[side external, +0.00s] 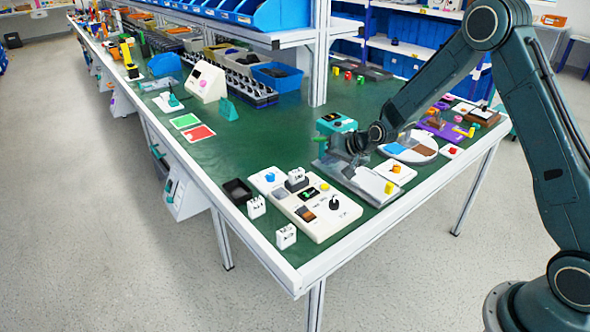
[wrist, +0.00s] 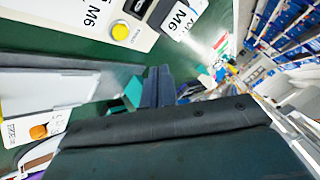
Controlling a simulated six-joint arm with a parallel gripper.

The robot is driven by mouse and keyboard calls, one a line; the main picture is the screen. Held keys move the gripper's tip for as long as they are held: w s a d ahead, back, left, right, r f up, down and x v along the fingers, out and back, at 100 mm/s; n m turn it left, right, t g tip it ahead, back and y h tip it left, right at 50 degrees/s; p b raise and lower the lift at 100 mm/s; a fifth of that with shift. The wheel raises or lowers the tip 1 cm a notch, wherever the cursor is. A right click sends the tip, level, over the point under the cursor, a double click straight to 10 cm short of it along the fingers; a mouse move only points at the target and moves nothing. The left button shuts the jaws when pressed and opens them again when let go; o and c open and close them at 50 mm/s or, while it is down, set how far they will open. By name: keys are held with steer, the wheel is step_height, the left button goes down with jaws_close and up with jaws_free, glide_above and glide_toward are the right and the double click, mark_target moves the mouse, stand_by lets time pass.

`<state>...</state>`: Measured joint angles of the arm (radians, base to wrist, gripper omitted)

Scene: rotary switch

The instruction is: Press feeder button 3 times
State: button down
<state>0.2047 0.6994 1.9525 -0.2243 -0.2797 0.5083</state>
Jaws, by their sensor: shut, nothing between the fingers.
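A round yellow button (wrist: 120,32) sits on a white panel at the top of the wrist view, with small print beside it too blurred to read. In the side view a yellow button (side external: 325,187) shows on the cream control panel (side external: 318,228), near a black rotary knob (side external: 334,203) and a small display. I cannot confirm which button is labelled feeder. My gripper (side external: 338,170) is low over the table, behind the panel as seen from the side. Its fingers (wrist: 157,86) are shut and empty, apart from the yellow button in the wrist view.
White blocks (side external: 286,236) and a black tray (side external: 237,191) stand near the panel. A grey-white plate (side external: 370,186) lies beside my gripper. A teal box (side external: 337,123) and round dish (side external: 425,147) are close by. Blue bins (side external: 270,14) hang above the back. Green table is clear toward the middle.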

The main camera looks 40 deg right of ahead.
steer(key=shift+f, duration=2.95)
steer(key=shift+f, duration=0.85)
stand_by(1.0)
steer(key=shift+r, duration=0.85)
steer(key=shift+r, duration=0.15)
steer(key=shift+r, duration=2.35)
steer(key=shift+r, duration=0.15)
